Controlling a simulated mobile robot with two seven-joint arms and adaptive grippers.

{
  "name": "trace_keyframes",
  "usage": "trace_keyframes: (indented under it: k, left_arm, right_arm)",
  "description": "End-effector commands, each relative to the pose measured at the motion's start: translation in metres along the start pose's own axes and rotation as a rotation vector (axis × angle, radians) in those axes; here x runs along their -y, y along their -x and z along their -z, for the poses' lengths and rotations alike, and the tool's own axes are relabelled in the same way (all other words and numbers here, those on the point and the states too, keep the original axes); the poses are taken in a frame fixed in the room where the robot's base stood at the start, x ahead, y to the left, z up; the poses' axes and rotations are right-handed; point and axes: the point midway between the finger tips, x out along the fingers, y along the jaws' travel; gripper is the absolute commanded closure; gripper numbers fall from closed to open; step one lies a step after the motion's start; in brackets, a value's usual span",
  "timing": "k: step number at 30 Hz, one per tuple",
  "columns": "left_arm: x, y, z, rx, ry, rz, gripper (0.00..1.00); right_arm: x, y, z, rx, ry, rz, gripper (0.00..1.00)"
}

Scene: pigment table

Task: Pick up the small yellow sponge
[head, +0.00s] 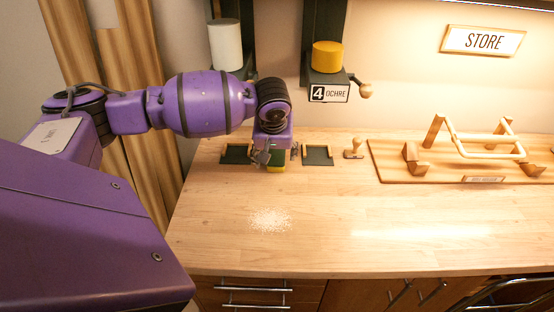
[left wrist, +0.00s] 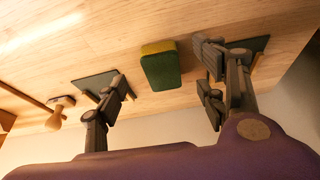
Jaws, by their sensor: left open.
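The small sponge (left wrist: 161,69) is yellow with a dark green face; in the left wrist view it lies on the wooden table between my open fingers, apart from both. In the head view the sponge (head: 277,168) shows its yellow front edge just under my left gripper (head: 277,153), which partly hides it. In the left wrist view my left gripper (left wrist: 165,92) is open and empty, with one finger on each side of the sponge. My right gripper is in neither view.
Dark green pads in wooden frames (head: 318,155) lie either side of the sponge. A wooden stamp (head: 354,148) and a wooden rack (head: 465,150) stand to the right. White powder (head: 270,220) is spilled in front. An ochre dispenser (head: 327,57) is behind. The front right tabletop is clear.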

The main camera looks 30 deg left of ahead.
Motion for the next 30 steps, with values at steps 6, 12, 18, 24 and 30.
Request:
trace_keyframes:
  k: [6,12,18,24,30]
  left_arm:
    - [0.000,-0.006,0.015,-0.001,0.001,0.001,0.35]
    - [0.000,-0.040,0.012,0.003,0.000,0.002,0.35]
    - [0.000,-0.055,0.013,0.000,0.000,0.000,0.35]
    - [0.000,-0.055,0.014,-0.002,-0.001,-0.001,0.35]
    - [0.000,-0.055,0.014,-0.002,0.000,-0.001,0.60]
  right_arm:
    - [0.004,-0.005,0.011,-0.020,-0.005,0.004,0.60]
    - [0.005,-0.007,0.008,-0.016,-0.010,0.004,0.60]
    - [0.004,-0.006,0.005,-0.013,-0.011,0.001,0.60]
    - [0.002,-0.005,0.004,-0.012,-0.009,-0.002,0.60]
    - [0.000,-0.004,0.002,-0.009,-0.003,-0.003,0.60]
